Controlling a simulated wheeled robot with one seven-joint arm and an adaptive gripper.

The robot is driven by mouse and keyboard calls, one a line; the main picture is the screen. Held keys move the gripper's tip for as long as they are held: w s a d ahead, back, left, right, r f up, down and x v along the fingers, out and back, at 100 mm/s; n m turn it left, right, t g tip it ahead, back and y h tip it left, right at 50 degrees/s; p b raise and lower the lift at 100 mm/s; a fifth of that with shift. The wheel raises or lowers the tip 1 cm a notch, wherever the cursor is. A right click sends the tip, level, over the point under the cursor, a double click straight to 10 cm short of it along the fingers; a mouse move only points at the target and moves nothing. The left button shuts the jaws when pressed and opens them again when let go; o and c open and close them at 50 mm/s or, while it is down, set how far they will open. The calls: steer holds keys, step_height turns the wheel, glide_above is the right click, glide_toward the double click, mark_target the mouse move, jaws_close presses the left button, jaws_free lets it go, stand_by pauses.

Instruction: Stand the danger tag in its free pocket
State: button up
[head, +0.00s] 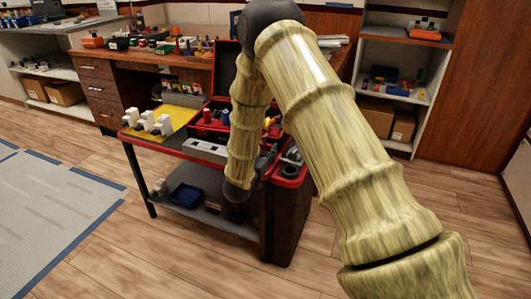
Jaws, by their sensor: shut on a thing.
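My arm bends down over a red-edged cart (168,151), its wrist low at the cart's front edge. My gripper (266,160) shows only as small dark parts just right of the wrist, partly behind my arm. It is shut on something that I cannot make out. I cannot pick out the danger tag or its free pocket. A grey block with dark openings (205,150) lies on the cart left of my wrist; whether these are the pockets I cannot tell.
White breaker-like pieces (146,123) stand on a yellow mat (178,114) at the cart's left. An open red case (213,128) with small items lies behind my forearm. A red-rimmed bin (291,180) stands right of my wrist. Open floor (110,255) lies front left.

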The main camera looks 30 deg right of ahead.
steer(key=shift+f, duration=0.15)
steer(key=o, duration=0.7)
